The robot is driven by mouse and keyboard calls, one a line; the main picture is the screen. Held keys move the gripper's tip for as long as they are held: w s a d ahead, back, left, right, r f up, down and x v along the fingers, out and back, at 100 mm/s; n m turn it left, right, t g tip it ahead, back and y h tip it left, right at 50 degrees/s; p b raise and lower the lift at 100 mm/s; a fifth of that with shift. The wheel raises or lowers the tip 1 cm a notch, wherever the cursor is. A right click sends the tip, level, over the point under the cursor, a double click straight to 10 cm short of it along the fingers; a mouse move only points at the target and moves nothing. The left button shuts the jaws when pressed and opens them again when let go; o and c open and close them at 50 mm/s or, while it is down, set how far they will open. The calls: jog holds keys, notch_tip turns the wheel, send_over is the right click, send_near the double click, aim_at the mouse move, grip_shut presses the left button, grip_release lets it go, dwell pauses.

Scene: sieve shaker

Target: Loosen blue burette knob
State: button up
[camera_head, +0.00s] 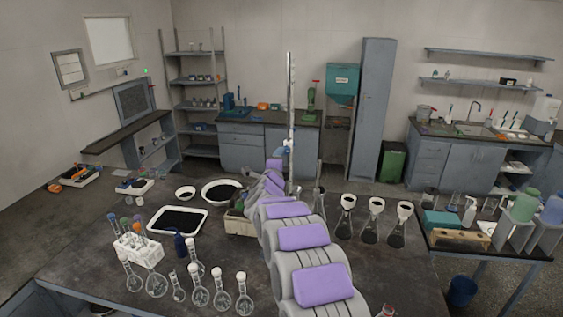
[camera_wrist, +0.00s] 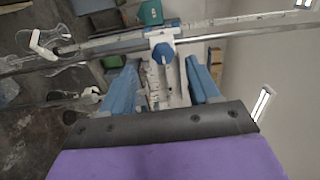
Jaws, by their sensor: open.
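The blue burette knob (camera_wrist: 163,53) is a small faceted blue piece on a white holder (camera_wrist: 157,38) in the wrist view. My gripper (camera_wrist: 165,72) has its two blue fingers apart, one on each side of the line to the knob. The knob sits just beyond the fingertips, roughly centred between them, and I see no contact. A graduated tube (camera_wrist: 153,85) shows between the fingers. In the head view the tall burette stand (camera_head: 291,90) rises beyond my arm. My gripper is mostly hidden there behind my arm.
Glass flasks with white tops (camera_head: 346,218) stand right of my arm on the dark bench (camera_head: 200,255). A white tray of dark material (camera_head: 178,220), a tube rack (camera_head: 138,250) and several round flasks (camera_head: 221,298) stand to the left. A metal rod (camera_wrist: 240,30) runs close by the knob.

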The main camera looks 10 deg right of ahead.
jog(key=b+v, duration=0.2)
jog(key=v, duration=0.9)
jog(key=shift+s+a, duration=0.1)
jog(key=shift+a, duration=0.1)
jog(key=s+a+f+n+g+y+b, duration=0.2)
jog(key=s+f+n+g+y+b, duration=0.25)
jog(key=s+f+n, duration=0.55)
jog(key=s+a+f+n+g+y+b, duration=0.3)
jog(key=s+n+g+y+b, duration=0.15)
jog(key=s, duration=0.95)
jog(key=s+d+f+n+g+h+b, duration=0.1)
jog(key=s+d+f+n+g+b, duration=0.1)
jog(key=s, duration=1)
jog(key=s+d+f+n+g+h+b, duration=0.1)
jog(key=s+d+f+g, duration=0.3)
jog(key=s, duration=0.8)
jog(key=s+d+f+n+g+h+b, duration=0.1)
jog(key=s+d+f+n+g+b, duration=0.2)
jog(key=s, duration=0.9)
jog(key=d+f+n+g, duration=0.1)
jog(key=d+f, duration=0.2)
jog(key=shift+s+f+b, duration=0.15)
jog(key=shift+s+b, duration=0.1)
jog(key=shift+b, duration=0.15)
